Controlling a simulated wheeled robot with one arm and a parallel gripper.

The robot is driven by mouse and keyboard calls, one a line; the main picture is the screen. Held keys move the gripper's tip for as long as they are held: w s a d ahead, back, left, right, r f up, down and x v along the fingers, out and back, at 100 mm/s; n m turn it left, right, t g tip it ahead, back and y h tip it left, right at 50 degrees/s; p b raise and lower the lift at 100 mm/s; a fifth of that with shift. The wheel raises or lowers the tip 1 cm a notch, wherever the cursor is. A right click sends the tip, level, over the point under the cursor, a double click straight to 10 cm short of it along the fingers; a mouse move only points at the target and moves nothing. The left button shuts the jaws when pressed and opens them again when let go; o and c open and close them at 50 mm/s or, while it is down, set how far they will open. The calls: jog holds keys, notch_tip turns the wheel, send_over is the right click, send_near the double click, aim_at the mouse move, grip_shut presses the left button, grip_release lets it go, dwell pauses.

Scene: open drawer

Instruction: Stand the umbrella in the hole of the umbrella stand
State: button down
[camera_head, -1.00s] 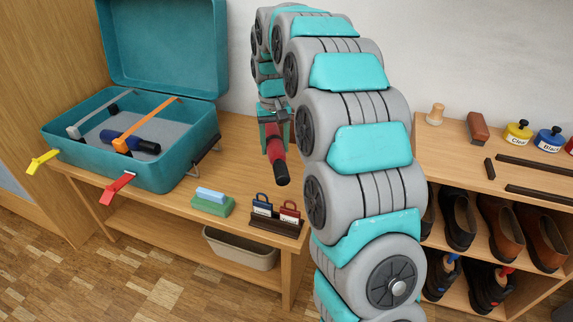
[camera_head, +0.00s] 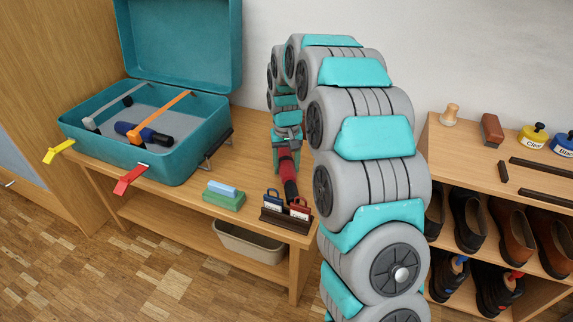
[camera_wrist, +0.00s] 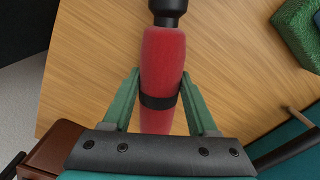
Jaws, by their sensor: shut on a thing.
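My gripper (camera_head: 284,148) is shut on a red folded umbrella (camera_head: 287,168), gripping it around its black band. The umbrella's black end points down and toward the viewer in the head view, just behind the tag holder. The wrist view shows my gripper (camera_wrist: 161,82) with one green finger on each side of the red umbrella (camera_wrist: 162,60), its black end at the top edge. I cannot make out the umbrella stand or its hole; my arm hides part of the bench and wall. A dark blue umbrella (camera_head: 152,136) lies in the teal suitcase.
The open suitcase (camera_head: 178,170) stands left on the wooden bench (camera_head: 170,207). A green-and-blue block (camera_head: 224,198) and a dark holder with blue and red tags (camera_head: 285,219) are near the front edge. A beige bin (camera_head: 250,245) is below. A shoe shelf (camera_head: 470,150) stands right.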

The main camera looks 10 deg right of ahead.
aim_at(287, 162)
jog(key=shift+c, duration=0.9)
grip_release()
jog(key=shift+f, duration=0.1)
notch_tip(287, 162, up, 12)
jog(key=s+f+g, duration=0.1)
jog(key=s+f, duration=0.1)
jog(key=s, duration=1.9)
jog(key=s+a+f+n, duration=0.1)
jog(key=s+f, duration=0.1)
jog(key=s, duration=1.9)
jog(key=shift+a+g+b, duration=0.2)
jog(key=shift+g+b, duration=0.15)
jog(key=shift+g, duration=0.05)
jog(key=shift+c, duration=0.4)
